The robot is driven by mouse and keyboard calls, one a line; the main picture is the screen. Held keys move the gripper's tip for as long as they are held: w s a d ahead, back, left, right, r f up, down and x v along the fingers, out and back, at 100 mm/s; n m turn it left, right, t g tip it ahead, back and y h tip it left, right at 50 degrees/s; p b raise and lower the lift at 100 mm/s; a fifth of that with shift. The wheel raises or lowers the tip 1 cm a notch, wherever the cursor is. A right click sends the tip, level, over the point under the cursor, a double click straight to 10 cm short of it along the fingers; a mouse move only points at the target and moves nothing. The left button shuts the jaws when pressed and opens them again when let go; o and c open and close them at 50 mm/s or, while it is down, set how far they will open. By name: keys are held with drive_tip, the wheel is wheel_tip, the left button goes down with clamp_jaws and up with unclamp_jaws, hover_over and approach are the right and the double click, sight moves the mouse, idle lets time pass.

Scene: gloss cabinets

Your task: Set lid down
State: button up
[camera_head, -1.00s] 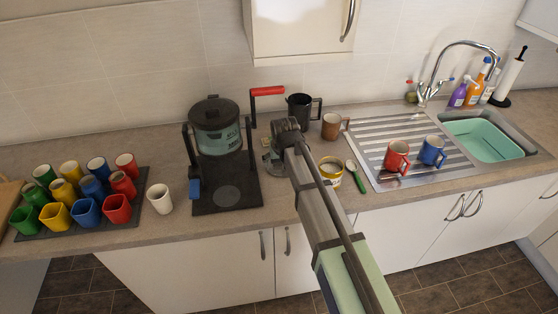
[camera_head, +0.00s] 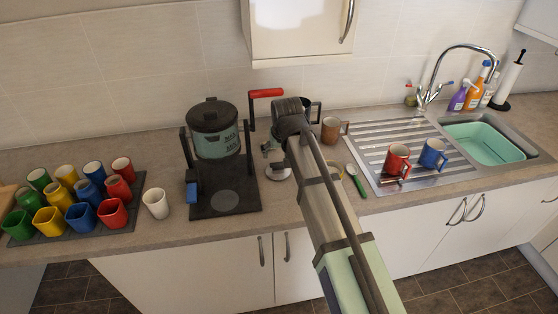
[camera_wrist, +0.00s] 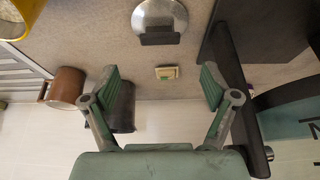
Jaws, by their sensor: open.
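A round silver lid (camera_wrist: 165,15) with a dark handle lies on the counter, at the top edge of the wrist view. In the head view, part of the lid (camera_head: 278,174) shows just below my gripper (camera_head: 271,147), right of the black press stand. In the wrist view, my gripper (camera_wrist: 162,82) is open with its fingers wide apart and nothing between them. The lid is apart from the fingertips.
A brown mug (camera_head: 331,130) and a partly hidden black mug (camera_head: 315,110) stand behind my gripper. The black press stand (camera_head: 222,198) is to the left. A small pale block (camera_wrist: 167,72) sits between the lid and the wall. A green-handled spoon (camera_head: 357,180) lies right of my arm.

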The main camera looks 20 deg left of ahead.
drive_tip(key=v, duration=0.2)
drive_tip(key=shift+s+r, duration=0.1)
drive_tip(key=shift+r, duration=0.25)
idle(1.2)
